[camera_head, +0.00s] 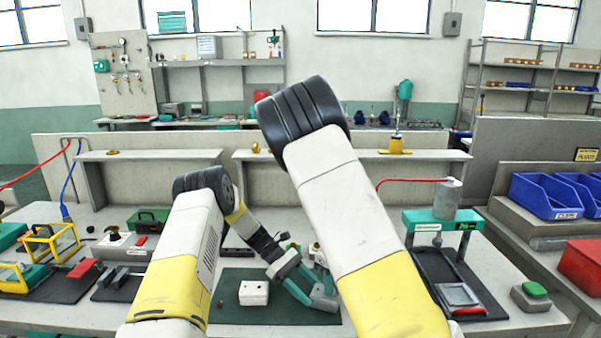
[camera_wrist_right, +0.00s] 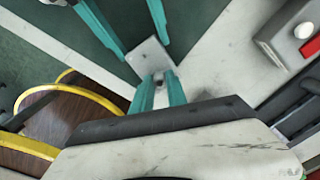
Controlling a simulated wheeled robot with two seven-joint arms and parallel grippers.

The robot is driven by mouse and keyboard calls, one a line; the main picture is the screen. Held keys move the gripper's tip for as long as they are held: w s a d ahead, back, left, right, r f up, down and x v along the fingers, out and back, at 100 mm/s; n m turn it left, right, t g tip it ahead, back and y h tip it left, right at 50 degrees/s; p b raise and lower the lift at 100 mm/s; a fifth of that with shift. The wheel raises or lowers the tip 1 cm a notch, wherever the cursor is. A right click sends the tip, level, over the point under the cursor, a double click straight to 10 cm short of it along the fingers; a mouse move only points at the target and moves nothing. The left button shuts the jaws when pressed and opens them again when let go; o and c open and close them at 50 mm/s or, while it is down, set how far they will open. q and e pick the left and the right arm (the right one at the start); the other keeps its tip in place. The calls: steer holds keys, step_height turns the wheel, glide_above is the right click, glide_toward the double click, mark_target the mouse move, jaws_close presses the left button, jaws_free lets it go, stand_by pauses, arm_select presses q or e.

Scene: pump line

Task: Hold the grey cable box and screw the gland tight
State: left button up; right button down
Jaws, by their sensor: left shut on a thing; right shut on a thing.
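A small grey box (camera_head: 323,302), which I take for the cable box, is between the teal fingertips of my left gripper (camera_head: 311,290), low over the right end of the green mat. In the right wrist view the grey box (camera_wrist_right: 149,57) lies between the left gripper's two teal fingers (camera_wrist_right: 130,28), which come from the top. My right gripper (camera_wrist_right: 158,84) is shut on a small grey part (camera_wrist_right: 158,75) right against the box, likely the gland; its shape is mostly hidden by the fingers. In the head view my right arm hides its own gripper.
A white box (camera_head: 254,293) stands on the green mat (camera_head: 228,314) left of my left gripper. A press with a teal head (camera_head: 440,218) stands at right, fixtures with yellow frames (camera_head: 50,243) at left. Blue bins (camera_head: 545,196) are far right. A low shelf (camera_head: 150,155) runs behind.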

steer(key=m, duration=0.4)
steer(key=shift+m, duration=0.3)
steer(key=m, duration=0.5)
steer(key=c, duration=1.4)
jaws_free()
steer(key=shift+r, duration=1.95)
arm_select(q)
steer(key=o, duration=1.1)
steer(key=shift+c, duration=0.2)
